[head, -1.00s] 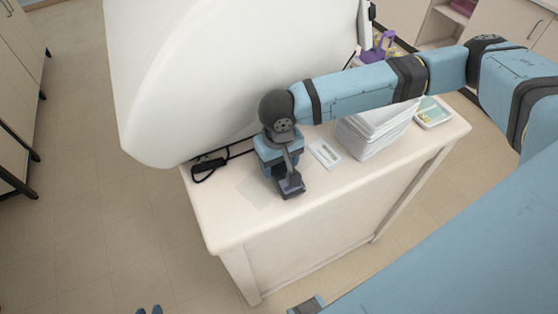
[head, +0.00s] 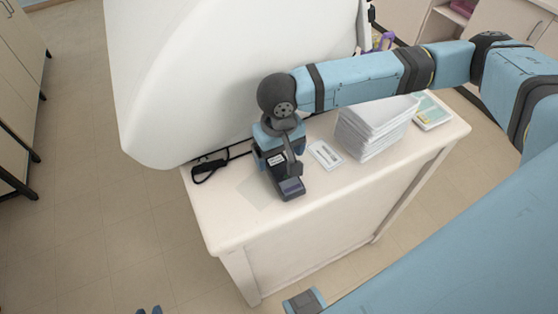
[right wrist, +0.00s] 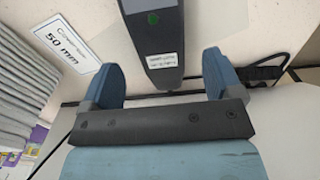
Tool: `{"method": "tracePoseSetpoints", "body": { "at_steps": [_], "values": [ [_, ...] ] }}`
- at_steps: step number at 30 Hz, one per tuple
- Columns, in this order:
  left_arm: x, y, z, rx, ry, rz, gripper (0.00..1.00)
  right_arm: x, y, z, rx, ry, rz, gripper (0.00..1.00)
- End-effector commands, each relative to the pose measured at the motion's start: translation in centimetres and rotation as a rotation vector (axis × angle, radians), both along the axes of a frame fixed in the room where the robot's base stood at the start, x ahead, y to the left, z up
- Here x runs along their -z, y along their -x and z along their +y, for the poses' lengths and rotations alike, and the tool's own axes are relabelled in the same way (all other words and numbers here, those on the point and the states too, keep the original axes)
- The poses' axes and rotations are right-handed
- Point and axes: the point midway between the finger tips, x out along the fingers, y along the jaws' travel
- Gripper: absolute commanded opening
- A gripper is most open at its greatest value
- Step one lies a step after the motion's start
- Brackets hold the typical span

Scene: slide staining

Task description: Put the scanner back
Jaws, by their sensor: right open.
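The scanner (head: 289,186) is a dark grey handheld device with a small screen. It is on the white table close to the right edge of a faint pale square (head: 254,194). In the right wrist view the scanner (right wrist: 158,35) shows a green mark and a white label. My right gripper (head: 277,150) is over its rear end in the head view. In the wrist view the right gripper (right wrist: 163,68) is open, with a finger on each side of the scanner and gaps on both sides.
A white card marked 50 mm (head: 325,155) lies right of the scanner, before a paper stack (head: 372,135). A black cable (head: 208,168) lies left. A large white machine (head: 215,70) stands behind. The table's front left is clear.

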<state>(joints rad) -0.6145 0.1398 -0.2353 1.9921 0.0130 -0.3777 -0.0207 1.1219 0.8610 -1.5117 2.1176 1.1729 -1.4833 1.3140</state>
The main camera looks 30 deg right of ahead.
Motion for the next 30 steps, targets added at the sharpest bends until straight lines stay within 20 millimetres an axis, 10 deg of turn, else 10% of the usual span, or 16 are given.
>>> {"method": "tracePoseSetpoints", "body": {
  "at_steps": [12, 30],
  "values": [
    [-0.4, 0.0, 0.0, 0.000, 0.000, 0.000, 0.30, -7.4, 0.0, 0.0, 0.001, 0.000, -0.002, 0.85],
    [-0.5, -0.1, 0.0, -0.001, 0.000, -0.003, 0.30, -8.0, 0.0, 0.0, 0.000, 0.000, 0.000, 0.85]
  ]
}}
